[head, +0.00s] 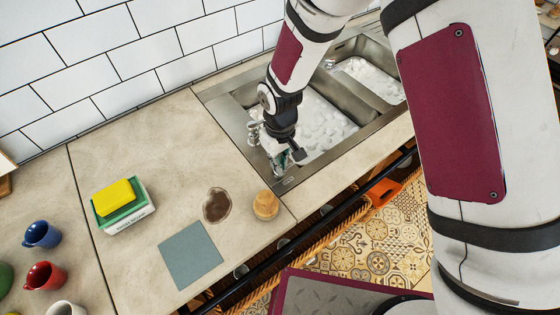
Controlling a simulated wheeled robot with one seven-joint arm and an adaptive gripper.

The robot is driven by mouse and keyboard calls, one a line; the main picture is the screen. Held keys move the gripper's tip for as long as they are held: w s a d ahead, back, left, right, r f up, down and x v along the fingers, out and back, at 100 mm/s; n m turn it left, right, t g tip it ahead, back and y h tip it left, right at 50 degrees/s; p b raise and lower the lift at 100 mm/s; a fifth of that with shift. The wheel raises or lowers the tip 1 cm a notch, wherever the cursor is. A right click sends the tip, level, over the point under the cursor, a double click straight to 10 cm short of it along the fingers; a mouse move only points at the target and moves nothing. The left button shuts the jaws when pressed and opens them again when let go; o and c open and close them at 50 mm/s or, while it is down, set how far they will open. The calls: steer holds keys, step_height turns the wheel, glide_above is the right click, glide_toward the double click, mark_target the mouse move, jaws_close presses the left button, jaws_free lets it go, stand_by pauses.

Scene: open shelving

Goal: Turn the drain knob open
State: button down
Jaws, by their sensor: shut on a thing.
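My gripper (281,158) reaches down from the upper right to the near left end of the double sink (238,118). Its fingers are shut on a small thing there. That thing seems to be the drain knob, but the fingers hide most of it and its turn angle cannot be made out. A small metal fixture (253,132) stands just left of my gripper. White foam (325,125) fills the larger basin beside my gripper, and the second basin further right also holds foam.
On the counter (150,165) left of the sink are a yellow sponge (114,195) on a stacked green-and-white block, a grey-blue square (190,256), a brown patch (217,206) and a wooden knob-shaped thing (265,206). Several mugs stand at far left. A tiled wall rises behind.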

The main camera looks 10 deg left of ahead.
steer(key=c, duration=1.7)
jaws_free()
step_height(320, 180, up, 12)
